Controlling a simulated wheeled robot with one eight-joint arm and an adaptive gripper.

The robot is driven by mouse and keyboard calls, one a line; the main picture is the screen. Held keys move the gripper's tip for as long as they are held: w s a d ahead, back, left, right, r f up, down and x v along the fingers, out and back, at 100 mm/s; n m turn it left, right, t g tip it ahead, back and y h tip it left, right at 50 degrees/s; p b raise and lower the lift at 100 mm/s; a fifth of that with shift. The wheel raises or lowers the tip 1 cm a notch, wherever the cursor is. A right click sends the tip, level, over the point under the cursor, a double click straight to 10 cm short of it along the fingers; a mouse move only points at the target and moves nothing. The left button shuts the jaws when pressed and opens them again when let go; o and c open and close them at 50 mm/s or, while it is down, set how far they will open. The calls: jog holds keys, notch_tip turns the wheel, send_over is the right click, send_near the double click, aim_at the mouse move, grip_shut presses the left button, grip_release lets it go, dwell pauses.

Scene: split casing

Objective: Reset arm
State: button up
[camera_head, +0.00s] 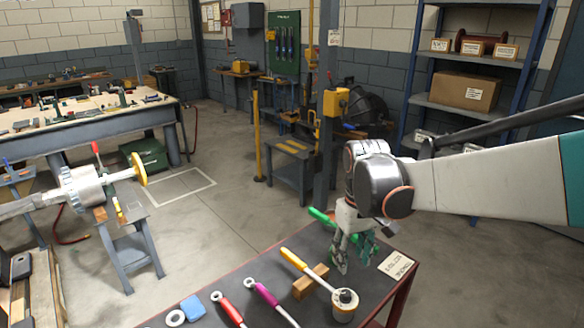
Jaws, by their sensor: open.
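My gripper (354,256) hangs down over the right part of a dark-topped table (247,275), at the end of my white and grey arm coming in from the right. Its fingers are apart and I see nothing held between them. A green-handled tool (321,216) shows just behind and left of the gripper; part of it is hidden by the gripper. I cannot tell whether the fingertips touch the tabletop. A yellow-handled tool (295,260) lies left of and nearer than the gripper, by a wooden block (310,283) and a round metal piece (345,303).
Magenta (266,293) and red (231,311) handled tools, a blue block (193,306) and a pale ring (175,318) lie toward the front left. A card (396,265) lies at the right edge. A shelf rack (446,107) stands behind my arm.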

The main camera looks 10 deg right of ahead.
jog(key=s+r+m+t, duration=0.3)
jog(key=s+t, duration=0.4)
jog(key=s, duration=0.8)
jog(key=shift+d+r, duration=0.15)
jog(key=shift+r, duration=0.55)
